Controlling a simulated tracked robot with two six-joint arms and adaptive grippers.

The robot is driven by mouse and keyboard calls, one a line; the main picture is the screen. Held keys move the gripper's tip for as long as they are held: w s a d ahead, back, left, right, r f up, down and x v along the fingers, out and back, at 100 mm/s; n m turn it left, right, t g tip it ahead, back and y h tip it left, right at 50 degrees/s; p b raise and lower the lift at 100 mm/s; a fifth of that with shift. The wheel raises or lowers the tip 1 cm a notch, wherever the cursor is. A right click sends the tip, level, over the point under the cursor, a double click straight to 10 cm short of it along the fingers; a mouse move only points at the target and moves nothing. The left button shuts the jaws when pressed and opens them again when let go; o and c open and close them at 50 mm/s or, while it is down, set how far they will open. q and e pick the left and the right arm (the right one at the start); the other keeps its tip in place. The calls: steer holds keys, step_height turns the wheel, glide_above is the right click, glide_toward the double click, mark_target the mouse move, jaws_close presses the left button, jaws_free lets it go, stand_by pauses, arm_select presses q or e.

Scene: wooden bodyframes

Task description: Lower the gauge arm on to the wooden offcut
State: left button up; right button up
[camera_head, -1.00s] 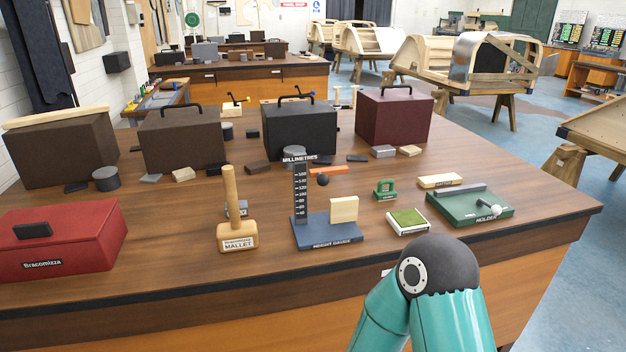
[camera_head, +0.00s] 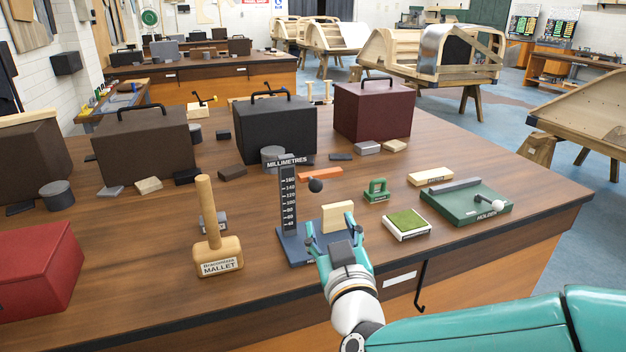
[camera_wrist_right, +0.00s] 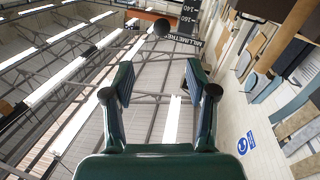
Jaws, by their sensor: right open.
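The height gauge (camera_head: 288,205) stands on the bench, with a dark upright scale on a blue base. Its orange gauge arm (camera_head: 320,173) is raised high beside the scale, with a black ball knob (camera_head: 316,186) in front. The wooden offcut (camera_head: 338,215) stands on the base, below the arm. My right gripper (camera_head: 330,223) is open and empty in front of the offcut and below the knob. In the right wrist view the knob (camera_wrist_right: 162,27) lies beyond my spread fingertips (camera_wrist_right: 160,75), touching neither. My left gripper is out of view.
A wooden mallet (camera_head: 218,245) stands just left of the gauge. A green-topped block (camera_head: 406,224), a small green part (camera_head: 376,190) and a green holder board (camera_head: 463,208) lie to the right. Black (camera_head: 275,130) and maroon (camera_head: 373,110) cases stand behind.

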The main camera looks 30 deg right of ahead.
mark_target(317, 190)
steer(key=p+x, duration=0.1)
steer(key=x, duration=1.4)
steer(key=shift+w+f+p, duration=0.1)
steer(key=shift+p, duration=0.2)
steer(key=shift+a, duration=0.1)
jaws_close()
